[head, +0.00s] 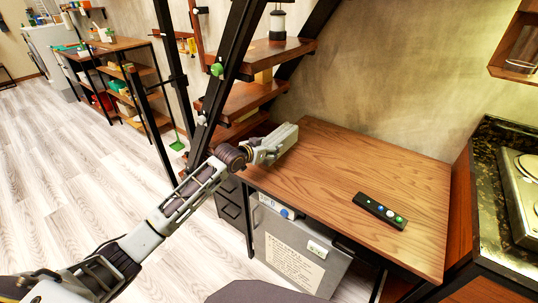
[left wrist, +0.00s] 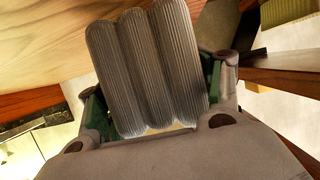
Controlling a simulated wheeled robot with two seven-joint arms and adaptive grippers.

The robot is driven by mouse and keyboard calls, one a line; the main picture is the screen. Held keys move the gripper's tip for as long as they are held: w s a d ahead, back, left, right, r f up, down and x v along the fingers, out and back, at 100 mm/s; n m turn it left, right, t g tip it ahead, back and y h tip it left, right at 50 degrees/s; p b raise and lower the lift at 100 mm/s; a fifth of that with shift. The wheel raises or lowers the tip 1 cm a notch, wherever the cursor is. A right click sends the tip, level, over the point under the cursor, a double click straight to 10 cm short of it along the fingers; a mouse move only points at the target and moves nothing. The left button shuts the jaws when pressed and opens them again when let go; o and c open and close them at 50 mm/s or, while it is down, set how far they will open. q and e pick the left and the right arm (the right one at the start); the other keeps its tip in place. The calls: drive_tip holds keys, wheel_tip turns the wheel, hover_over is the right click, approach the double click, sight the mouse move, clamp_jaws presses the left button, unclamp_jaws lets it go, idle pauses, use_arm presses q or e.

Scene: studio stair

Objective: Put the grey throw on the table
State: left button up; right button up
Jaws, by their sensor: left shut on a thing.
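The grey throw (left wrist: 150,65) is a ribbed, folded bundle between the fingers of my left gripper (left wrist: 150,105) in the left wrist view. In the head view the left gripper (head: 264,151) is at the far left corner of the wooden table (head: 350,160), shut on the throw (head: 284,138). The throw reaches over the tabletop edge there; I cannot tell whether it touches the wood. The wood also shows behind it in the left wrist view (left wrist: 45,45). My right gripper is not in view.
A dark strip with several coloured buttons (head: 379,211) lies on the table's front right. The middle of the tabletop is clear. Stair treads (head: 250,98) and black metal posts rise close to the left arm. A counter with a stove (head: 525,170) stands at the right.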

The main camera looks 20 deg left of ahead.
use_arm(q)
wheel_tip(320, 180, down, 3)
drive_tip(key=shift+r, duration=0.2)
drive_tip(key=shift+f, duration=0.15)
drive_tip(key=o, duration=1.1)
drive_tip(key=shift+f, duration=0.15)
drive_tip(key=shift+o, duration=0.9)
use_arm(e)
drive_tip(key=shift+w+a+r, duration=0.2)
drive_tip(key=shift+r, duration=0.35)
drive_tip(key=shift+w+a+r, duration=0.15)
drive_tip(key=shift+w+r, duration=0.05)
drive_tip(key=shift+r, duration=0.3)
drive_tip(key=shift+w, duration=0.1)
use_arm(q)
drive_tip(key=shift+s, duration=0.1)
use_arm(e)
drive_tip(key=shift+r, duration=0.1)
